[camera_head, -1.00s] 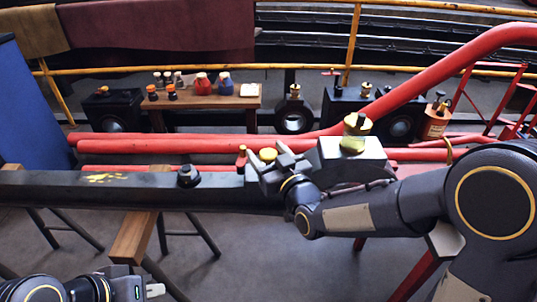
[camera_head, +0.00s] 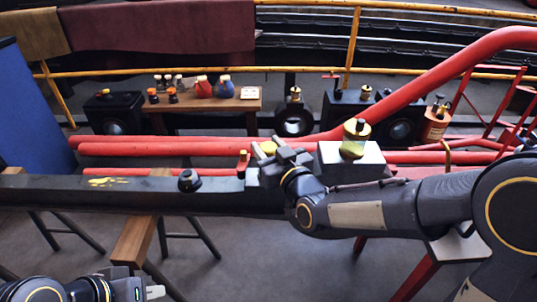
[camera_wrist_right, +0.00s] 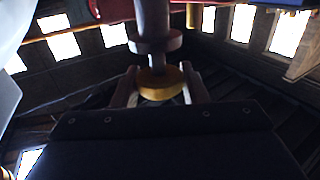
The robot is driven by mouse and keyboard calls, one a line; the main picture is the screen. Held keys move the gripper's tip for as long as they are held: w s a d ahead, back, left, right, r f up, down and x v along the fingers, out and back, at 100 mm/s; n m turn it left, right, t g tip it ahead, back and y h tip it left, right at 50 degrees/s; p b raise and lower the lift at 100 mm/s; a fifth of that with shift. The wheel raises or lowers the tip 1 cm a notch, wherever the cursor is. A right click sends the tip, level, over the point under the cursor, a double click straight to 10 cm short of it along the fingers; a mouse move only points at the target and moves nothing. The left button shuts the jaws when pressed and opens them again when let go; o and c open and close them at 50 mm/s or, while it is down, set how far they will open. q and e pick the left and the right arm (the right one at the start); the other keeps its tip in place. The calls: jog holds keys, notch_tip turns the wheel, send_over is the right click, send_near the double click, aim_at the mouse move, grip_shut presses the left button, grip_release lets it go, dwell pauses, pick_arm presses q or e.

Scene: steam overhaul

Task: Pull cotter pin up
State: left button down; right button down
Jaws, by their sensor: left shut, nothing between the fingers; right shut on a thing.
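The small yellow round head (camera_head: 268,148) of a pin shows at the jaws of my right gripper (camera_head: 276,155), just above the dark beam (camera_head: 110,192). I take it to be the cotter pin. In the right wrist view the yellow disc (camera_wrist_right: 158,85) sits between the two fingers, with a thick shaft and a grey collar in line with it. My right gripper is shut on it. The fingers hide the lower pin in the head view, so I cannot tell how far it is out. My left gripper (camera_head: 152,292) is shut and empty at the bottom left.
A small red-topped fitting (camera_head: 242,164) stands just left of the right gripper, and a black knob (camera_head: 189,181) sits farther left on the beam. Red pipes (camera_head: 210,147) run behind.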

jog(key=shift+w+r, duration=0.1)
jog(key=shift+r, duration=1.1)
jog(key=c, duration=0.9)
grip_release()
jog(key=shift+o, duration=0.2)
jog(key=shift+f, duration=0.15)
jog(key=shift+s+d, duration=0.1)
jog(key=shift+s, duration=0.15)
jog(key=v, duration=0.7)
jog(key=shift+s+p, duration=0.2)
jog(key=shift+p, duration=0.2)
